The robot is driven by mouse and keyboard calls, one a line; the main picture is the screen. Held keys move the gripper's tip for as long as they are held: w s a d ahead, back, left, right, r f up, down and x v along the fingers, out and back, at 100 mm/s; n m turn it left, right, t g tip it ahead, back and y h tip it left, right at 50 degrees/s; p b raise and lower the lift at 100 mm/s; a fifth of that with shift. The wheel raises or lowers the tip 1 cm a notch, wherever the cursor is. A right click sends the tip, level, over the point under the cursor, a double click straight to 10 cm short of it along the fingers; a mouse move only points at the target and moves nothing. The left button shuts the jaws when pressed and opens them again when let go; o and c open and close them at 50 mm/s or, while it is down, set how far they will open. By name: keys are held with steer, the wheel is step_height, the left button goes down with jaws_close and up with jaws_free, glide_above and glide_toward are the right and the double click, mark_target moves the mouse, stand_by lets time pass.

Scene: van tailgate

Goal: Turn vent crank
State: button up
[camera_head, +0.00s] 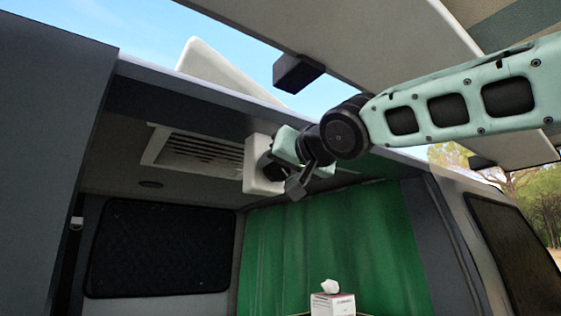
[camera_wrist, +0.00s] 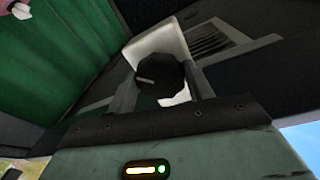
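The vent crank shows in the wrist view as a dark round knob (camera_wrist: 158,76) with a pale mark, on a white housing (camera_wrist: 157,42). In the head view the white housing (camera_head: 256,178) hangs under the van's roof edge, beside the grille; the knob is mostly hidden there by my gripper (camera_head: 280,168). My gripper is right at the knob. Its fingers stand apart, one on each side of the knob, in the wrist view (camera_wrist: 163,80). The right finger is very close to the knob; I cannot tell whether it touches. The left finger shows a small gap.
A slatted ceiling grille (camera_head: 195,152) lies left of the housing. A white roof vent lid (camera_head: 208,68) stands raised above the roof. The raised tailgate (camera_head: 400,45) overhangs my arm. Below are a green curtain (camera_head: 300,245) and a tissue box (camera_head: 332,304).

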steer(key=shift+m+b, duration=0.3)
steer(key=shift+s+a+f+m+b, duration=0.1)
steer(key=shift+m+b, duration=1.1)
steer(key=m+b, duration=0.2)
steer(key=shift+m+g, duration=0.3)
steer(key=shift+m, duration=0.1)
steer(key=m, duration=0.1)
steer(key=m+b, duration=0.1)
steer(key=m, duration=0.1)
steer(key=shift+r, duration=0.35)
steer(key=m, duration=0.4)
steer(key=m+g+y, duration=0.1)
steer(key=m, duration=0.4)
steer(key=r+m+p, duration=0.1)
steer(key=m, duration=0.4)
steer(key=shift+y, duration=0.3)
